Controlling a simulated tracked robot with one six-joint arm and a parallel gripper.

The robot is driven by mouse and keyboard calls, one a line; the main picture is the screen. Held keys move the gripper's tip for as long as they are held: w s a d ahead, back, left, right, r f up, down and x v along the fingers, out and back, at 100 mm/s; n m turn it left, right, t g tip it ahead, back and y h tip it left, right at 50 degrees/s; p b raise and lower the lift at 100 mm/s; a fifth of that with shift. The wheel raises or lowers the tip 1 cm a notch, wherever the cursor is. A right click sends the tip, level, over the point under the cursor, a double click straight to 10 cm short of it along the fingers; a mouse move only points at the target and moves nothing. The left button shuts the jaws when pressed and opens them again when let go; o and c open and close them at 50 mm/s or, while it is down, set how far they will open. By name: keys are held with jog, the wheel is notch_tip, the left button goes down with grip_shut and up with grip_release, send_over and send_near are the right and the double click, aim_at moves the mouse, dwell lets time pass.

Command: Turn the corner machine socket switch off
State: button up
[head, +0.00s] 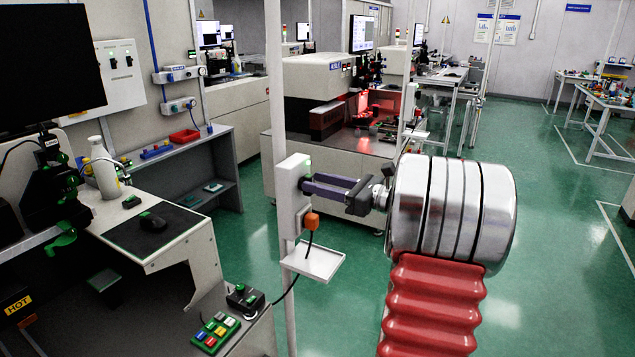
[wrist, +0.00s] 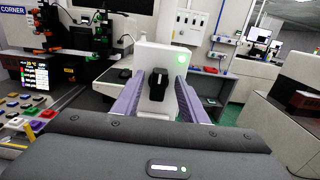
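The socket box (head: 290,190) is white and mounted on a thin white post. It also shows in the wrist view (wrist: 150,55), with a green light (wrist: 182,58) lit at its upper right. A black switch knob (wrist: 157,86) on its face stands roughly upright in that view. My gripper (head: 305,185) has purple fingers and reaches the box from the right. In the wrist view my gripper (wrist: 161,78) is open, with one finger either side of the knob and a visible gap on each side. The knob is hidden in the head view.
A "CORNER" sign (wrist: 13,10) shows behind. Green floor (head: 545,230) at right is open.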

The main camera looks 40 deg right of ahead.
jog(key=shift+w+a, duration=0.25)
jog(key=shift+w, duration=0.45)
jog(key=shift+c, duration=0.3)
